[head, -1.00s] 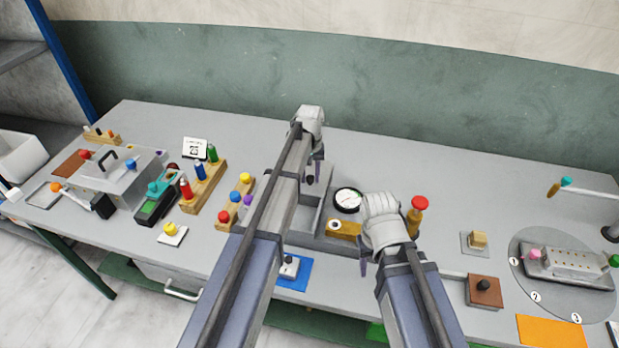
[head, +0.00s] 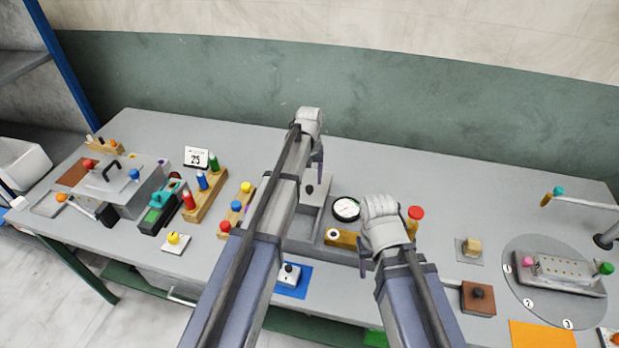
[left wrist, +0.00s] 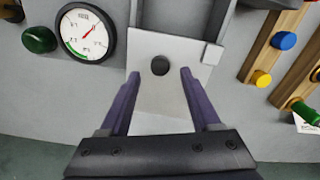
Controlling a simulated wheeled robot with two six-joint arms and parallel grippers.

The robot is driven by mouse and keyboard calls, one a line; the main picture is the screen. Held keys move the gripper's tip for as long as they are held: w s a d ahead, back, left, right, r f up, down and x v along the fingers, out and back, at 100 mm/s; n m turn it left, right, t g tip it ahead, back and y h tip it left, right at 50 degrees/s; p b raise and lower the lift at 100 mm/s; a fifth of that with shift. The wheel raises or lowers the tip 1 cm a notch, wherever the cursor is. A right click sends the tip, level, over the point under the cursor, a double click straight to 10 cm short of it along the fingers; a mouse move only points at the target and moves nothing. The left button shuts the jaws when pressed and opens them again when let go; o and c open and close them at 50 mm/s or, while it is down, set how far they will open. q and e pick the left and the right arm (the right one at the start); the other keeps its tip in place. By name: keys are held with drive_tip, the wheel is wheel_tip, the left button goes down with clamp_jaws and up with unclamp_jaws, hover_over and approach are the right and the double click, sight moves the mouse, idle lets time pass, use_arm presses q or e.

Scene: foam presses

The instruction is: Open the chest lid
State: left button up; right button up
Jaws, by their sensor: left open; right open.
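A grey open-topped chest (head: 299,229) stands mid-table, with part of its inside visible. At its far end is a pale panel with a dark round knob (head: 309,188), which looks like the lid; how it is joined is unclear. In the left wrist view the panel (left wrist: 176,98) fills the middle, with the knob (left wrist: 160,65) between my left fingertips. My left gripper (head: 317,170) is open at the knob, gripping nothing; contact is unclear. My left arm hides the chest's left side. My right gripper (head: 366,262) is open and empty, near the chest's right side.
A round gauge (head: 346,209) and a brass block (head: 342,238) stand right of the chest. Wooden racks with coloured knobs (head: 205,188) and a grey box with a black handle (head: 118,185) are at left. A turntable (head: 553,280) is at right. The table behind is clear.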

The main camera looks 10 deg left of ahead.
use_arm(q)
wheel_tip(320, 180, up, 4)
drive_tip(key=p, duration=0.3)
use_arm(e)
wheel_tip(320, 180, up, 4)
drive_tip(key=shift+f, duration=0.1)
use_arm(q)
drive_tip(key=shift+s+f, duration=0.1)
drive_tip(key=s+d+f+m+b, duration=0.2)
drive_tip(key=s+d, duration=0.1)
drive_tip(key=s, duration=0.6)
drive_tip(key=s+d+f+m+b, duration=0.2)
drive_tip(key=s+d+f+b, duration=0.1)
drive_tip(key=s, duration=0.6)
drive_tip(key=s+d+f+m+y+b, duration=0.1)
drive_tip(key=s+d+f+m+b, duration=0.1)
drive_tip(key=s, duration=0.8)
drive_tip(key=shift+d+f+b, duration=0.3)
drive_tip(key=shift+d+b, duration=0.2)
drive_tip(key=shift+d, duration=0.5)
use_arm(e)
wheel_tip(320, 180, down, 8)
use_arm(q)
drive_tip(key=shift+w, duration=0.1)
drive_tip(key=shift+c, duration=0.3)
